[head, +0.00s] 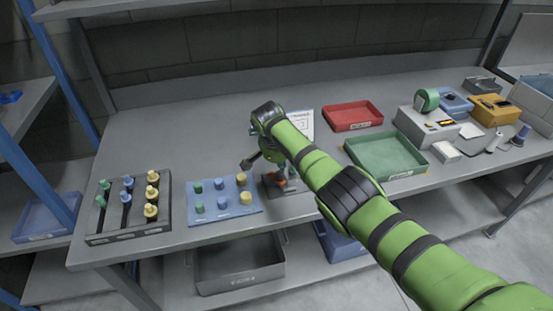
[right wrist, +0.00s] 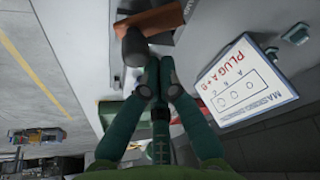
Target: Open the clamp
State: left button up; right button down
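The clamp (head: 281,184) is a small device with an orange-brown part on a dark base, near the front middle of the bench and partly hidden by my right arm. In the right wrist view its orange-brown part (right wrist: 160,17) and a dark handle end (right wrist: 133,47) show just past the fingertips. My right gripper (right wrist: 158,66) has its two green fingers close together at the tips, right beside the dark handle. I see no clear hold on the handle; whether they touch cannot be told. My left gripper is in no view.
A blue board with pegs (head: 231,213) and a black tray with plugs (head: 108,234) lie left of the clamp. A white sign (right wrist: 240,85) stands behind it. A green tray (head: 410,172) and a red tray (head: 353,126) are to the right. The back left bench is clear.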

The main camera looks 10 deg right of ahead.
jog(key=shift+s+a+m+g, duration=0.1)
jog(key=shift+s+m+g, duration=0.15)
jog(key=shift+m, duration=0.65)
jog(key=shift+s+a+p, duration=0.2)
jog(key=shift+s+p, duration=0.05)
jog(key=shift+p, duration=0.3)
dwell(1.0)
jog(key=shift+r, duration=0.1)
jog(key=v, duration=1.2)
jog(key=shift+a, duration=0.15)
